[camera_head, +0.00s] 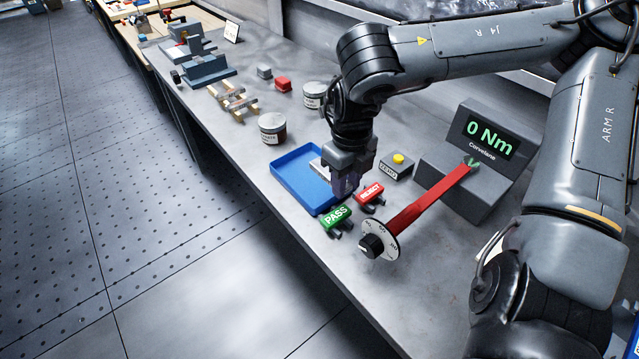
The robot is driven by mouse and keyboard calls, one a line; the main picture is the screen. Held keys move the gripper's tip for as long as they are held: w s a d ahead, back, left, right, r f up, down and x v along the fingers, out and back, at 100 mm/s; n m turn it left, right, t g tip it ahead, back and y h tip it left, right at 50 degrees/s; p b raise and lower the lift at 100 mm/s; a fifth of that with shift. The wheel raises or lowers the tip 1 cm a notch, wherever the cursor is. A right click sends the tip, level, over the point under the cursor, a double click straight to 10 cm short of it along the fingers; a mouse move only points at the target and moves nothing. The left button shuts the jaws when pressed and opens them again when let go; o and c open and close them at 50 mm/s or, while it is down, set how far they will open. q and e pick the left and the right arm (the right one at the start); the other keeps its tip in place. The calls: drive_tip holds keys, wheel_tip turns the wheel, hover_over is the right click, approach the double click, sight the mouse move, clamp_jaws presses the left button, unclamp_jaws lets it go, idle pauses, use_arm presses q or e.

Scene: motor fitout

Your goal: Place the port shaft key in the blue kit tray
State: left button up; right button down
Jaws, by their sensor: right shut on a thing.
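The blue kit tray (287,179) lies on the grey bench, with a pale flat patch (319,168) at its right side. My right gripper (346,187) points down over the tray's right edge, beside the red REJECT tag. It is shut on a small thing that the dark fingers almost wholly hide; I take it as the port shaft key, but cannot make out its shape. I cannot tell how high it is above the tray. My left gripper is not in view.
A green PASS tag (336,216), a red REJECT tag (369,194) and a yellow-button box (397,167) are close by. A red torque wrench (429,202) leans from the readout box (484,150). Tins (272,128), a wooden rack (233,100) and blocks stand farther back.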

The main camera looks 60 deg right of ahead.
drive_tip(key=b, duration=0.2)
hover_over(324, 190)
wheel_tip(324, 190, down, 6)
drive_tip(key=shift+f, duration=0.2)
drive_tip(key=shift+f+b, duration=0.95)
drive_tip(key=shift+f, duration=1)
drive_tip(key=shift+f, duration=0.1)
drive_tip(key=c, duration=1.2)
unclamp_jaws()
drive_tip(key=shift+f, duration=0.1)
drive_tip(key=o, duration=0.4)
